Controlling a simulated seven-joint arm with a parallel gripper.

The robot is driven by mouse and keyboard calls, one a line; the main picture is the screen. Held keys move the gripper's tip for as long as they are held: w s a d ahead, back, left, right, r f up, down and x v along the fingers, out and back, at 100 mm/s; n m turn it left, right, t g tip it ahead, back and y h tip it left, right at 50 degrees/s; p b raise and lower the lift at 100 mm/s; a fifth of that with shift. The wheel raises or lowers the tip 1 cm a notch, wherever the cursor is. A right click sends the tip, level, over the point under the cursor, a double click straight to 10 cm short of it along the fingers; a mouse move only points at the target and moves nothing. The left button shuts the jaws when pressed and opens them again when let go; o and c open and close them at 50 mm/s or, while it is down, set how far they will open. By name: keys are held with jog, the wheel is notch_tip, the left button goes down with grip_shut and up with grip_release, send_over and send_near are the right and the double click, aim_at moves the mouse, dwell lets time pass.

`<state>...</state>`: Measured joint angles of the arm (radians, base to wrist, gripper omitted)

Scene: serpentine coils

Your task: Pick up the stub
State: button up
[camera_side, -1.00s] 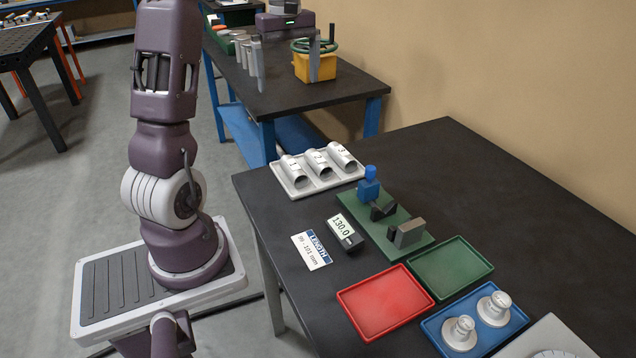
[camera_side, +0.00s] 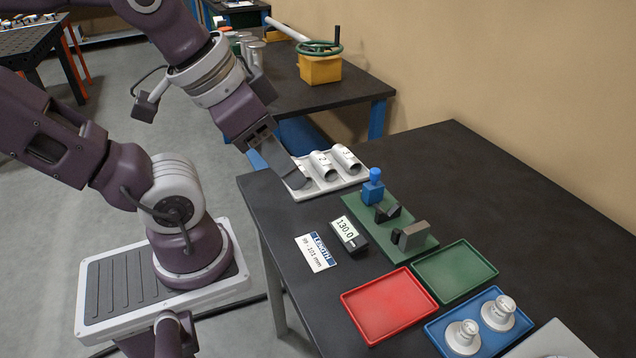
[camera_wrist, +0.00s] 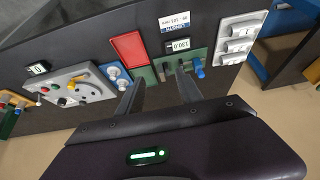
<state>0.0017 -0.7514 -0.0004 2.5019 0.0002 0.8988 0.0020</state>
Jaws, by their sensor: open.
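Three short white cylinders numbered 1, 2 and 3 lie side by side in a white rack (camera_side: 332,187); I take these as the stubs. Stub 2 (camera_side: 323,166) and stub 3 (camera_side: 347,159) show clearly in the side view. The rack (camera_wrist: 258,20) shows there at the upper right, away from the fingers.
A green fixture (camera_side: 408,250) with a blue knob (camera_side: 372,186) stands right of the rack. Nearby are a 130.0 display (camera_side: 346,231), a length card (camera_side: 316,252), a red tray (camera_side: 388,306), a green tray (camera_side: 456,272) and a blue tray (camera_side: 436,329) holding two flanged parts.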

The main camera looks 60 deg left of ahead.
jog(key=w+a+f+n+g, duration=0.2)
jog(key=w+a+f+n, duration=0.3)
jog(key=w+a+n, duration=0.65)
jog(key=a+f+n, duration=0.2)
jog(key=a+f, duration=0.2)
jog(key=a, duration=0.2)
jog(key=w+a+f+n+g, duration=0.1)
jog(key=a+f+n, duration=0.1)
jog(key=a+f, duration=0.2)
jog(key=a+f+n, duration=0.2)
jog(key=a+f, duration=0.3)
jog(key=a, duration=0.3)
jog(key=shift+w+g, duration=0.2)
jog(key=shift+g, duration=0.2)
jog(key=shift+n, duration=0.25)
jog(key=f, duration=0.6)
jog(key=shift+w+a+f, duration=0.1)
jog(key=shift+w+f, duration=0.2)
jog(key=shift+w, duration=0.05)
jog(key=shift+w+f, duration=0.15)
jog(key=shift+f, duration=0.25)
grip_shut()
